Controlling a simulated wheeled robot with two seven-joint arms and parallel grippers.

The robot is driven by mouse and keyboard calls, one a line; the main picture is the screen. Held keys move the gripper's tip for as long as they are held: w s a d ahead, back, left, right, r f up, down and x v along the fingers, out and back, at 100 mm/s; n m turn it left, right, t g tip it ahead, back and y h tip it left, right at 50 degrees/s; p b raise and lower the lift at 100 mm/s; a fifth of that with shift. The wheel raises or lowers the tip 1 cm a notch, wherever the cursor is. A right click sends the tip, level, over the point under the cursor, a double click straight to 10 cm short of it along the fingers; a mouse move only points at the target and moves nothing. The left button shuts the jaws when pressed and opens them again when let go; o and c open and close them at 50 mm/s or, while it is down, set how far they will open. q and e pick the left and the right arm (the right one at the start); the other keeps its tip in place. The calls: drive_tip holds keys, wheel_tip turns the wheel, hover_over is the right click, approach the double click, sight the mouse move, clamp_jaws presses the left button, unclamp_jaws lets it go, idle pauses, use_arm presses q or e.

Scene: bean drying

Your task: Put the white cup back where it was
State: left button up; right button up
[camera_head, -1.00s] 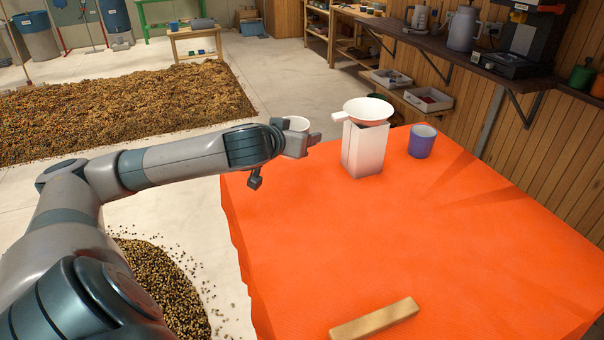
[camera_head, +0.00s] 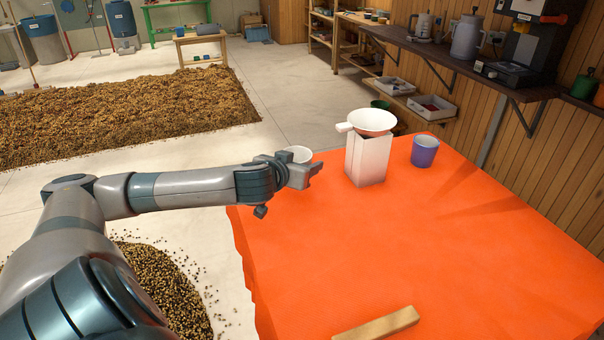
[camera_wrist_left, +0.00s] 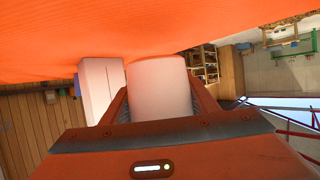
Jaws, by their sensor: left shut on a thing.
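The white cup (camera_head: 298,152) is at the far left part of the orange-covered table (camera_head: 390,245), partly hidden behind my left gripper (camera_head: 312,170). In the left wrist view the white cup (camera_wrist_left: 160,88) sits between the two fingers of my left gripper (camera_wrist_left: 158,98), which is shut on it. The cup's rim is close to the orange cover there; I cannot tell whether its base touches the table. My right gripper is not in view.
A white box (camera_head: 368,165) with a white funnel-like dish (camera_head: 372,122) on top stands just right of my left gripper. A purple cup (camera_head: 424,151) stands further right. A wooden block (camera_head: 376,324) lies at the front edge. The table's middle is clear.

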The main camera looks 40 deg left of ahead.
use_arm(q)
drive_tip(key=shift+f, duration=0.1)
drive_tip(key=shift+f+p, duration=0.5)
drive_tip(key=shift+f, duration=1.35)
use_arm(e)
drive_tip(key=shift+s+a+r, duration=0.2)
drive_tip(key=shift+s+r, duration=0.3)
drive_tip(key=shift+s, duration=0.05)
use_arm(q)
drive_tip(key=shift+f, duration=0.1)
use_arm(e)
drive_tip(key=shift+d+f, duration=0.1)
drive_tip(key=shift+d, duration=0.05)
use_arm(q)
drive_tip(key=o, duration=1.1)
drive_tip(key=shift+o, duration=0.2)
